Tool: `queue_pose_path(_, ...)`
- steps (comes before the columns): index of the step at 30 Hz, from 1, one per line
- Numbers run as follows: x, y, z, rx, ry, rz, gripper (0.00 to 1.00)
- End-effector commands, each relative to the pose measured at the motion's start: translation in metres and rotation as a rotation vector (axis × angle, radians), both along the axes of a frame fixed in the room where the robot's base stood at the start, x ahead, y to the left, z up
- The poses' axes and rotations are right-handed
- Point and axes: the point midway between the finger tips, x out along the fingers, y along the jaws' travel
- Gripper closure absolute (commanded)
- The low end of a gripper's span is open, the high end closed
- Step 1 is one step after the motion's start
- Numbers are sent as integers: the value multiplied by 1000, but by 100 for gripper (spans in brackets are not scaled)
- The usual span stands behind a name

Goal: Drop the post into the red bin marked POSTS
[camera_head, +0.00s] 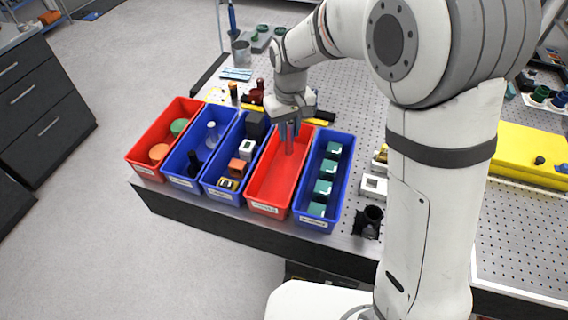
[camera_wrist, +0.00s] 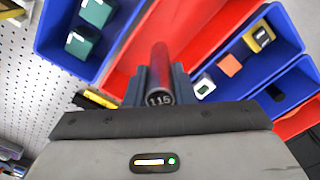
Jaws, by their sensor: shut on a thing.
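My gripper (camera_head: 289,127) is shut on the post, above the far part of a red bin (camera_head: 268,187) in the head view. The post (camera_wrist: 160,75) is a dark red cylinder with a dark end marked 115 in the wrist view, held between the two blue-grey fingers. In the head view the post (camera_head: 290,143) shows as a short reddish piece below the fingers. The red bin looks empty in what shows of it; it also shows behind the post in the wrist view (camera_wrist: 122,72). Its label is too small to read.
A blue bin (camera_head: 343,187) with several teal blocks stands right of the red bin. Left of it are a blue bin (camera_head: 213,187) with mixed blocks, another blue bin (camera_head: 180,178) and a second red bin (camera_head: 145,168). My arm stands over the perforated table on the right.

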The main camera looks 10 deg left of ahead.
Motion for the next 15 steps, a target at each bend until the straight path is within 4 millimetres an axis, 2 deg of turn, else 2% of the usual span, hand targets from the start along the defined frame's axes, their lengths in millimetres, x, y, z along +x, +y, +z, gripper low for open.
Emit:
queue_pose_path(8, 3, 0, -20, 1, -2, 11, 100)
queue_pose_path(15, 3, -1, -49, 1, -1, 9, 100)
